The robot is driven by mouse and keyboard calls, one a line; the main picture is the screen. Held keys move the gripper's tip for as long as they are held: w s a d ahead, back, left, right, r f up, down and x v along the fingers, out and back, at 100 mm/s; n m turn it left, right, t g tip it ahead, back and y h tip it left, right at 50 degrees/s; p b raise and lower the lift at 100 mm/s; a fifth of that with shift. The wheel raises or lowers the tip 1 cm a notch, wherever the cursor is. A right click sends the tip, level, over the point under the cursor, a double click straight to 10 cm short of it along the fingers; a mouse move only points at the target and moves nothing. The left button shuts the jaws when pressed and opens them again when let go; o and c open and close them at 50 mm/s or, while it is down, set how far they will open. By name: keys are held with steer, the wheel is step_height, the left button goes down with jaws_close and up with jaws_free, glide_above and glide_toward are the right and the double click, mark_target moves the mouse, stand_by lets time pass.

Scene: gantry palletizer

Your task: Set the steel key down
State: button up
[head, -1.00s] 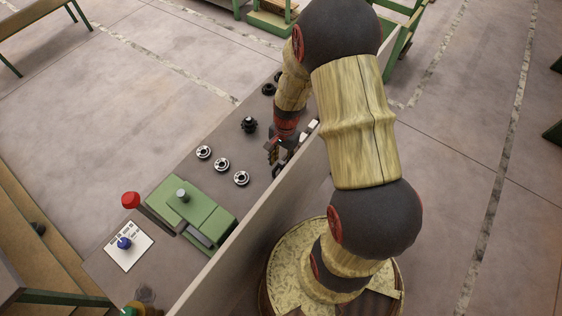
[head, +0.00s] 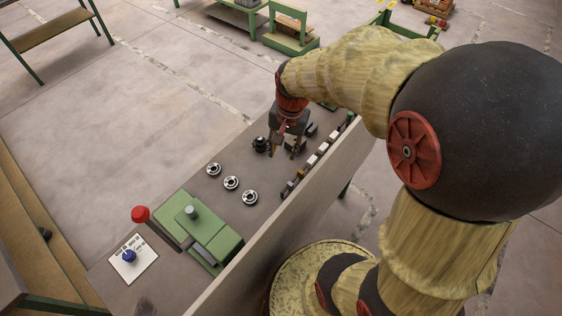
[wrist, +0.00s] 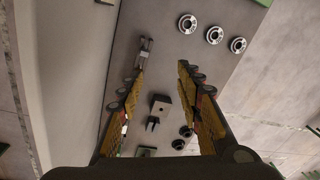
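My gripper (head: 287,143) is over the far half of the grey bench (head: 190,176). In the wrist view its two yellow-padded fingers (wrist: 162,70) stand apart with nothing clasped between them. A grey block with a dark forked end (wrist: 160,106) shows between the fingers, lower down on the bench. A slim light-and-dark metal piece (wrist: 145,50) lies just past the left fingertip. I cannot tell which piece, if any, is the steel key. The left finger hides part of the bench.
A row of small light and dark blocks (head: 322,152) runs along the bench's raised wall (head: 250,232). Three metal rings (head: 231,183) lie mid-bench. A green machine (head: 205,232), a red knob (head: 140,214) and a blue knob on a white card (head: 121,268) are nearer.

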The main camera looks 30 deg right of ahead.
steer(key=s+a+r+n+t, duration=0.2)
steer(key=s+a+r+n, duration=0.2)
steer(key=s+r+n, duration=0.1)
steer(key=s+a+r+n+t, duration=0.2)
steer(key=s+a+r+n, duration=0.2)
steer(key=s+r, duration=0.3)
step_height(320, 180, up, 3)
steer(key=shift+a+r+n, duration=0.15)
steer(key=shift+a+n, duration=0.25)
steer(key=shift+a, duration=0.05)
steer(key=shift+s, duration=0.1)
